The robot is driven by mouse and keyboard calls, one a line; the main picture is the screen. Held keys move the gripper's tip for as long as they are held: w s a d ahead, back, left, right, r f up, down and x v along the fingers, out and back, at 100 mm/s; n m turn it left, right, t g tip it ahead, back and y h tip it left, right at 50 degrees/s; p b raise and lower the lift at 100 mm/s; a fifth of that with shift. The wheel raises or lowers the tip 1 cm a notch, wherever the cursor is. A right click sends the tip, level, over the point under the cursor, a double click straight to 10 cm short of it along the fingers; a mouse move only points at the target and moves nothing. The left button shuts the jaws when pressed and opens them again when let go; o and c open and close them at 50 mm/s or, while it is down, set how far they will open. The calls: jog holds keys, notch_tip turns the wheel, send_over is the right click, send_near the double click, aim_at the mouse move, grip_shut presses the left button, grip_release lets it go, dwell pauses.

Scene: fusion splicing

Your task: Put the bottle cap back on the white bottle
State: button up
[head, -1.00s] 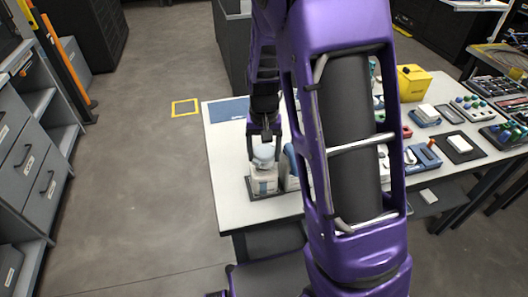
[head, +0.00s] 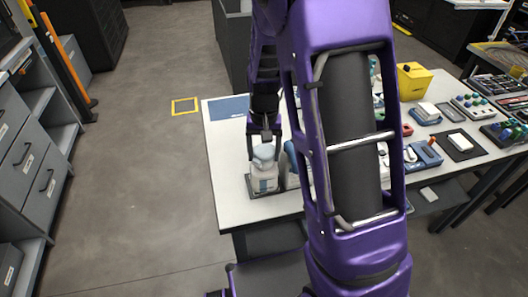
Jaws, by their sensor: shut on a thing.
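The white bottle (head: 264,180) stands upright on a dark mat (head: 252,191) near the front left of the white table. It has a printed label. The pale bottle cap (head: 264,151) is at the top of the bottle, between the fingers of my gripper (head: 264,150). My gripper points down and is shut on the cap. From this view I cannot tell whether the cap is fully seated on the neck.
A blue sheet (head: 229,108) lies at the back left of the table (head: 226,150). Blue items stand just right of the bottle, partly hidden by my arm. A yellow box (head: 413,82) and several small devices fill the right side.

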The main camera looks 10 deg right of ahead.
jog(key=shift+f+b, duration=0.5)
jog(key=shift+f, duration=0.25)
dwell(0.6)
jog(key=o, duration=1.2)
jog(key=shift+r+p, duration=0.95)
jog(key=shift+r, duration=2.05)
jog(key=shift+w, duration=0.1)
